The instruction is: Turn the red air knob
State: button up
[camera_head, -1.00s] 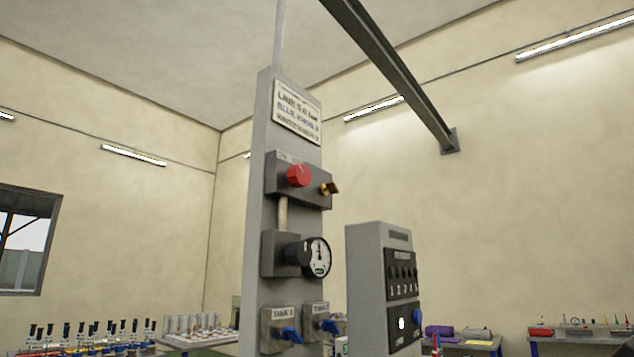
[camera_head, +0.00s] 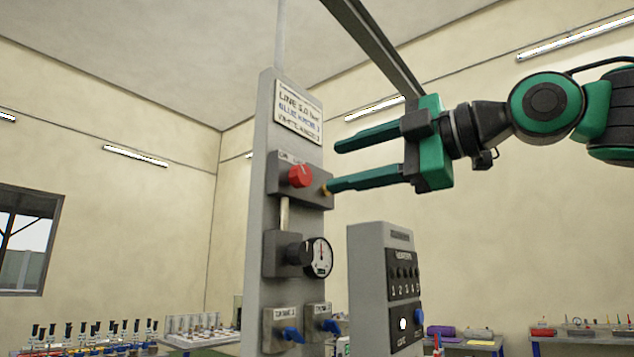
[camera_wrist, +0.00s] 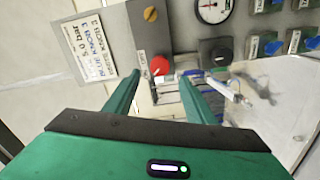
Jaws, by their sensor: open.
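The red air knob (camera_head: 300,176) sits on a grey box (camera_head: 283,187) on the tall grey panel. It also shows in the wrist view (camera_wrist: 160,66), just beyond and between my fingertips. My gripper (camera_head: 335,166) reaches in from the right with its fingers spread one above the other. It is open and empty. Its tips appear to the right of the knob, apart from it. The lower finger partly hides the brass fitting (camera_head: 325,189) beside the knob.
A pressure gauge (camera_head: 318,257) sticks out below the knob. Lower are two blue handles (camera_head: 292,334). A sign (camera_head: 298,112) is above. A shorter grey cabinet (camera_head: 365,285) stands to the right. A slanted beam (camera_head: 372,40) passes behind my gripper.

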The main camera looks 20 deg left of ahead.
aim_at(305, 175)
jog(key=x, duration=0.8)
jog(key=shift+w, duration=0.1)
